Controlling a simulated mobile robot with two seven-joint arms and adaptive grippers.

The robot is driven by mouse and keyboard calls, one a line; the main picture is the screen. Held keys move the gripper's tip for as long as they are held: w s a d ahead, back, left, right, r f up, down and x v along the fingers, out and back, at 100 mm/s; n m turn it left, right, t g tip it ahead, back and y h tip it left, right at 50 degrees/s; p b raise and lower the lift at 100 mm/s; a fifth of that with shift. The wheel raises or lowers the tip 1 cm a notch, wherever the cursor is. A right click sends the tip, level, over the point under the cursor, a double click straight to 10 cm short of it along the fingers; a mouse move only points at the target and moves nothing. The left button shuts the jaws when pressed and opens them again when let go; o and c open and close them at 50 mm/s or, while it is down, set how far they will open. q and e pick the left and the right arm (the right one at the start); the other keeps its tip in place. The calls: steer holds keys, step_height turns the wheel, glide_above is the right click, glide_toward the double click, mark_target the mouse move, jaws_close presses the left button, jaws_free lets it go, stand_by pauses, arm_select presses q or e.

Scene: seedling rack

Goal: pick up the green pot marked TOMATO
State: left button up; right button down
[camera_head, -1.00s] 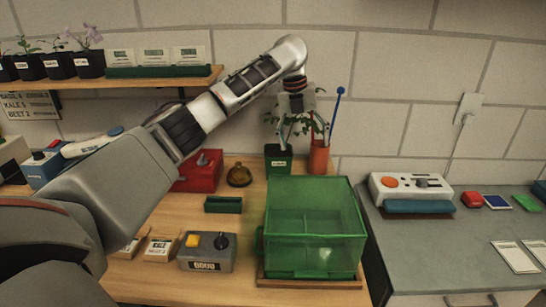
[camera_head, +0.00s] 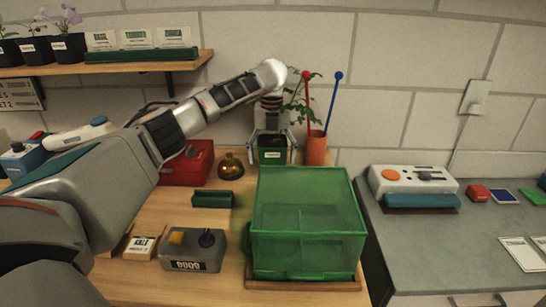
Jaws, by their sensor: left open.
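My right gripper is not in view.
An orange cup (camera_head: 316,149) with a red and a blue stick stands close to the pot's right. The green transparent box (camera_head: 306,230) fills the bench in front. A shelf (camera_head: 150,66) is at upper left.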

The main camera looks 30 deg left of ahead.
arm_select(q)
steer(key=shift+f, duration=0.1)
steer(key=c, duration=1.6)
